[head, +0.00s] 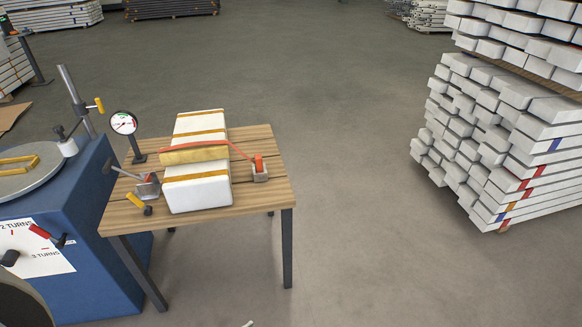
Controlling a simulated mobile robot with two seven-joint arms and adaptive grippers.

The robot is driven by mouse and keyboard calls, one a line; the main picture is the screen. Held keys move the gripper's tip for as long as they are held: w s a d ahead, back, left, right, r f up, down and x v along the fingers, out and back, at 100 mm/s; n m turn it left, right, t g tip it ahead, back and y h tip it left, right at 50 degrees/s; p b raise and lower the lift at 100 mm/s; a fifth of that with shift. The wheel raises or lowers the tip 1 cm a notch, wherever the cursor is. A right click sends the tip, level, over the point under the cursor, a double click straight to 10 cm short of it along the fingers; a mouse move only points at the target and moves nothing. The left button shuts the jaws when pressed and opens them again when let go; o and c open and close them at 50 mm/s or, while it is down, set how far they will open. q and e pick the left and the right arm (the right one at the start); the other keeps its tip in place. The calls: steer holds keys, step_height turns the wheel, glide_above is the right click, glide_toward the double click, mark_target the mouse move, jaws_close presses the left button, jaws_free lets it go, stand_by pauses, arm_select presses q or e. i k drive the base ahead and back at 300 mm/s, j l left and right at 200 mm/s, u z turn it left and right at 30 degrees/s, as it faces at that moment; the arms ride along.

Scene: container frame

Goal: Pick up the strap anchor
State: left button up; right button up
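A wooden table (272,190) holds a white block (197,194) with yellow bands. A red strap (190,144) runs over a yellow pad on top of the block and down to the right. Its right end meets a small red piece (259,162) at a grey bracket (261,176) on the table; this looks like the strap anchor. I cannot tell whether the red piece sits in the bracket or just against it. A grey metal fitting with a rod (148,186) is left of the block. Neither of my grippers is in view.
A blue machine (92,240) with a round top and a red-handled lever stands against the table's left side. A dial gauge (124,124) rises at the table's back left. Stacked white bars (510,130) stand right; floor between is clear.

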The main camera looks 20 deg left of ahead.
mark_target(259, 165)
steer(key=j+z, duration=0.25)
steer(key=j, duration=0.2)
steer(key=j+z, duration=0.25)
steer(key=j, duration=0.5)
steer(key=k+j+z, duration=0.1)
steer(key=j, duration=0.25)
steer(key=k+j+z, duration=0.1)
steer(key=j, duration=0.2)
